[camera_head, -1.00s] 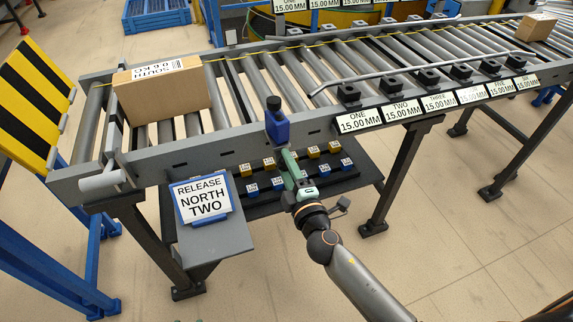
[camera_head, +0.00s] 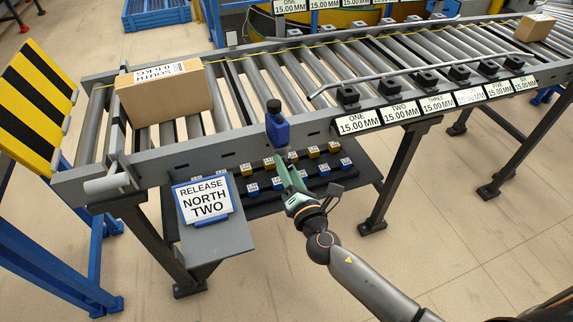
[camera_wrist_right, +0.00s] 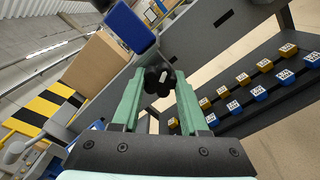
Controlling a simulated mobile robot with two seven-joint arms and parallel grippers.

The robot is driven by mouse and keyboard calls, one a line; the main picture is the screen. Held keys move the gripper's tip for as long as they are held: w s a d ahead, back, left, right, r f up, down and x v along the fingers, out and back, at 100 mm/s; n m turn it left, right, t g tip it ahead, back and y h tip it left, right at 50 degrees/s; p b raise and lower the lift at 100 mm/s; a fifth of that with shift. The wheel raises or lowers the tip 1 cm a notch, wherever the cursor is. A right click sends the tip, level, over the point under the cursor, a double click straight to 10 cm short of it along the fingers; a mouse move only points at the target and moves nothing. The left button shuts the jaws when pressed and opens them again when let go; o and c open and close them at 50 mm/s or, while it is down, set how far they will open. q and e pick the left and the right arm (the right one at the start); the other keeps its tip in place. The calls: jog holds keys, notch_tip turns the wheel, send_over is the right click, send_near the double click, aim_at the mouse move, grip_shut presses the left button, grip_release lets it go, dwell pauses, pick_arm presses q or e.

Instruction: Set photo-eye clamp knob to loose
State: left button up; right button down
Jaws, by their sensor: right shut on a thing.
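The photo-eye (camera_head: 278,131) is a blue block with a black top, mounted on the conveyor's near side rail. It also shows in the right wrist view (camera_wrist_right: 130,27). The black clamp knob (camera_wrist_right: 160,80) is below the blue block, between the fingertips in the right wrist view. My right gripper (camera_head: 284,165) has green fingers and comes up from below right. In the right wrist view its fingertips (camera_wrist_right: 160,82) close on the knob. The fingers partly cover the knob, and its setting cannot be read. My left gripper is out of view.
A cardboard box (camera_head: 165,93) lies on the conveyor rollers at the left. A shelf below the rail holds several blue and yellow labelled blocks (camera_head: 313,152). A sign (camera_head: 203,201) reads RELEASE NORTH TWO. Black clamps (camera_head: 348,93) line the rail to the right.

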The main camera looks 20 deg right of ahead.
jog(key=n+p, duration=0.1)
jog(key=n, duration=0.3)
jog(key=shift+r+n+p, duration=0.1)
jog(key=shift+n+p, duration=0.2)
jog(key=n+p, duration=0.2)
jog(key=n, duration=0.3)
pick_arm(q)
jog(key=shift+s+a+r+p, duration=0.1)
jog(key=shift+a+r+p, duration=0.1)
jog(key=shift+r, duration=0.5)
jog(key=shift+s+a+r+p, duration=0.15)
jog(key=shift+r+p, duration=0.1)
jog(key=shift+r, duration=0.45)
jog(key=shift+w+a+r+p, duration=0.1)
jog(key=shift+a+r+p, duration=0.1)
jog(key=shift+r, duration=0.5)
pick_arm(e)
jog(key=shift+n, duration=1.4)
jog(key=shift+c, duration=2.2)
grip_release()
jog(key=shift+s, duration=0.1)
pick_arm(q)
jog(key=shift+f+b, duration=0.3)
jog(key=shift+b, duration=0.05)
pick_arm(e)
jog(key=s, duration=1.2)
jog(key=shift+s+d, duration=0.15)
jog(key=shift+d, duration=0.1)
